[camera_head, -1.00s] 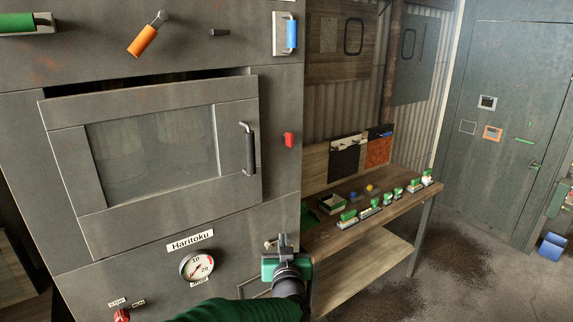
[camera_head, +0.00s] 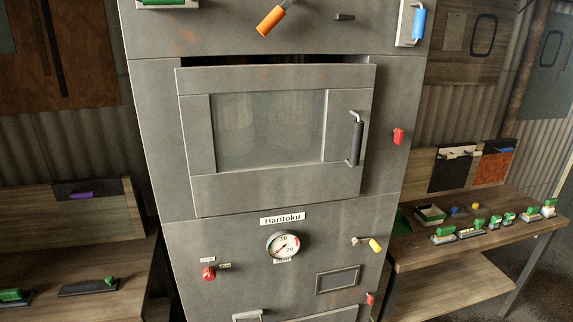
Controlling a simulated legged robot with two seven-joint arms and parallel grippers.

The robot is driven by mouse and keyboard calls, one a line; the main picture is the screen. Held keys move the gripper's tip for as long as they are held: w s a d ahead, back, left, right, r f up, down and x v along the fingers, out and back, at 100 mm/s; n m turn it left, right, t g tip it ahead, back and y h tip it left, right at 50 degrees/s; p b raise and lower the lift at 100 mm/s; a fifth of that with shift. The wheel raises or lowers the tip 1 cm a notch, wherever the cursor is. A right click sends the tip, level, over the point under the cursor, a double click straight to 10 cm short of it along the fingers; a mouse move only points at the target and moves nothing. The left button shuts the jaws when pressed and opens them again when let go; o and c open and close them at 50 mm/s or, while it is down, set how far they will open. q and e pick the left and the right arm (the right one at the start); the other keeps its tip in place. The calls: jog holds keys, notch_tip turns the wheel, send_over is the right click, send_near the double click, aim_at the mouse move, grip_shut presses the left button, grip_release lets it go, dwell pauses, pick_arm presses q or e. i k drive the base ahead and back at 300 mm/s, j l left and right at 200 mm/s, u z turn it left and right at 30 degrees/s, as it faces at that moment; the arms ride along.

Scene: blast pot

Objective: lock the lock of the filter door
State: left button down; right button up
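The grey cabinet (camera_head: 178,255) has a large windowed door (camera_head: 270,186) in its upper middle, which I take to be the filter door. A dark gap shows along its top edge, so it looks slightly ajar. A dark bar handle (camera_head: 355,145) is upright on its right side. A small red latch (camera_head: 398,136) is on the cabinet face just right of the door, apart from its edge; it may be the lock. Neither of my grippers shows.
Below the door are a gauge (camera_head: 283,245), a red knob (camera_head: 208,273) and a yellow-handled lever (camera_head: 374,245). An orange handle (camera_head: 270,20) and a blue handle (camera_head: 419,24) are above. A workbench with small green-topped items (camera_head: 445,231) is at right, another bench (camera_head: 90,255) at left.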

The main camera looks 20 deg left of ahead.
aim_at(399, 134)
jog(key=l+u, duration=0.35)
jog(key=k+l+u, duration=0.15)
jog(key=l+u, duration=0.2)
jog(key=k+l+u, duration=0.15)
jog(key=l+u, duration=0.2)
jog(key=i+j+z, duration=0.3)
jog(key=j, duration=0.35)
jog(key=i+j+z, duration=0.15)
jog(key=j, duration=0.4)
jog(key=i+j+z, duration=0.2)
jog(key=j, duration=0.4)
jog(key=i+j+z, duration=0.2)
jog(key=j, duration=0.4)
jog(key=j+z, duration=0.15)
jog(key=j, duration=0.45)
